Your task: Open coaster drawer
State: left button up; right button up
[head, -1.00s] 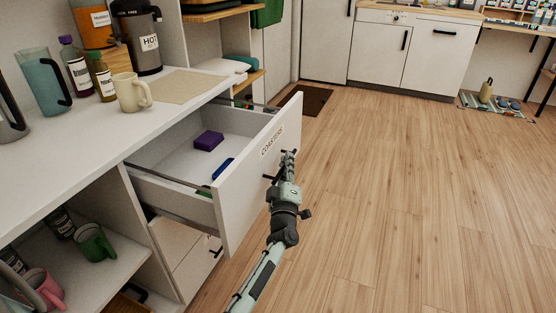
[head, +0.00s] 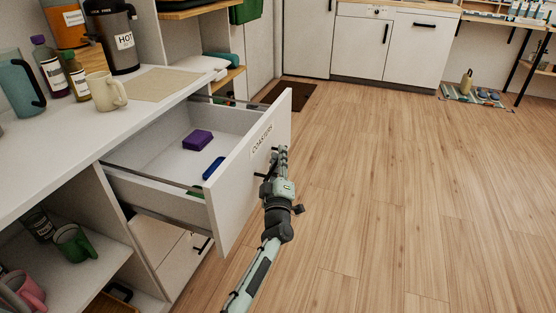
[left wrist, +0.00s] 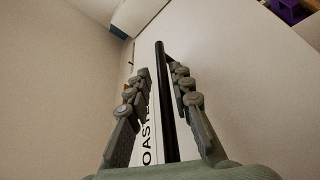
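The white coaster drawer (head: 246,165), with a "COASTERS" label (head: 262,138) on its front, stands far out of the cabinet. Inside lie a purple block (head: 198,140), a blue item (head: 213,168) and a partly hidden green item. My left gripper (head: 280,155) is at the drawer front. My right gripper is not in view.
The white counter (head: 50,140) holds a beige mug (head: 106,91), bottles, a blue pitcher and a "HOT" flask (head: 112,38). Open shelves below hold a green mug (head: 75,243) and a pink one. Wooden floor (head: 400,200) is clear to the right.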

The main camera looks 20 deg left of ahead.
pick_arm(q)
jog(key=shift+o, duration=0.5)
jog(key=shift+s+f, duration=0.15)
jog(key=shift+f, duration=0.05)
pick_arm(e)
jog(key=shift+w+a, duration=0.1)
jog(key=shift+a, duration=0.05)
pick_arm(q)
jog(key=v, duration=0.8)
jog(key=shift+d, duration=0.2)
jog(key=shift+f, duration=0.15)
jog(key=x, duration=0.7)
jog(key=shift+w+a+r, duration=0.15)
jog(key=shift+w+r, duration=0.15)
jog(key=shift+w+a, duration=0.25)
jog(key=shift+w, duration=0.05)
jog(key=shift+s+a, duration=0.15)
jog(key=shift+a, duration=0.4)
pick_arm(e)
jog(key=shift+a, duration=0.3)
pick_arm(q)
jog(key=shift+d+f, duration=0.1)
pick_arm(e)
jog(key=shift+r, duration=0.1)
